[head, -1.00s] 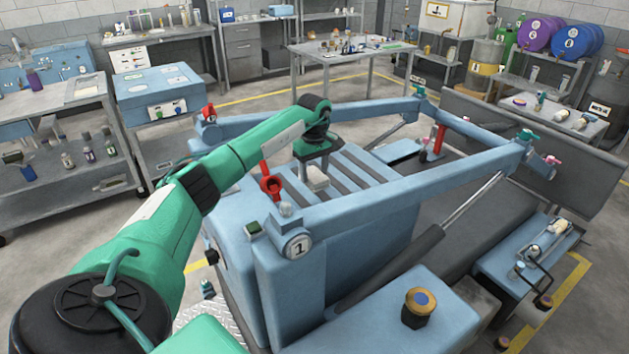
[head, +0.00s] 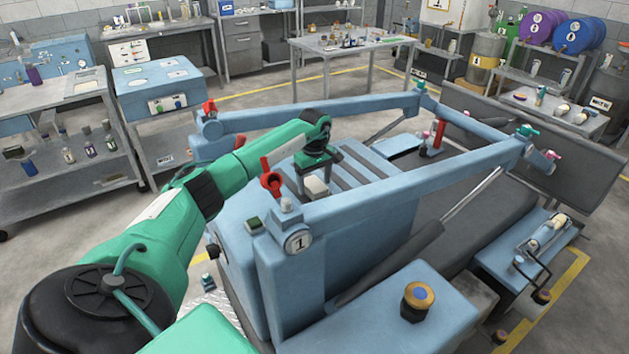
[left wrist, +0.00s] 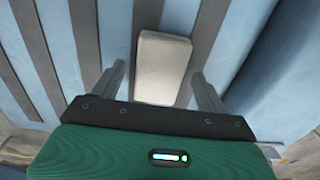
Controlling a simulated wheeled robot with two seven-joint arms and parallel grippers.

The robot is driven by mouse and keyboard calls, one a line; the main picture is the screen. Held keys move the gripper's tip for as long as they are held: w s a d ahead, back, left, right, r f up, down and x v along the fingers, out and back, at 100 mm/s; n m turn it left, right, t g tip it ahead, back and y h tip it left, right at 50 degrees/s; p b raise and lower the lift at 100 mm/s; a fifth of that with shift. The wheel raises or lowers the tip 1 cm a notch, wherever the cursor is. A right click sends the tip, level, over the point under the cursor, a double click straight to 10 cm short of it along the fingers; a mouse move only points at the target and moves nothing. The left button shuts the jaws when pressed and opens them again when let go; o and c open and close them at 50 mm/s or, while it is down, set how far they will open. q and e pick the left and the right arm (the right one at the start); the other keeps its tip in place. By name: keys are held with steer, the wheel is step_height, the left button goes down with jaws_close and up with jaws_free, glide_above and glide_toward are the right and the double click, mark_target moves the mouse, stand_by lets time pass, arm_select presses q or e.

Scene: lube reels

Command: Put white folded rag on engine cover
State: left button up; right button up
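The white folded rag (head: 316,188) is a small off-white block above the slatted top of the blue engine cover (head: 380,221). In the left wrist view the rag (left wrist: 162,66) shows over the blue surface with dark slats. My left gripper (head: 316,172) is directly over it, pointing down. Its two fingers (left wrist: 161,78) are apart on either side of the rag, with a clear gap on the left and a narrow one on the right. The frames do not settle whether the rag's underside touches the cover. My right gripper is not in view.
A blue frame bar (head: 400,193) crosses in front of the cover, and another runs behind it. A red handle (head: 271,181) stands just left of my left gripper. A jar with an orange lid (head: 417,300) stands on the near blue block.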

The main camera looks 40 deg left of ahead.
mark_target(315, 184)
arm_select(q)
steer(key=shift+r, duration=0.45)
step_height(315, 184, up, 12)
steer(key=b, duration=0.3)
steer(key=shift+f, duration=0.2)
stand_by(0.4)
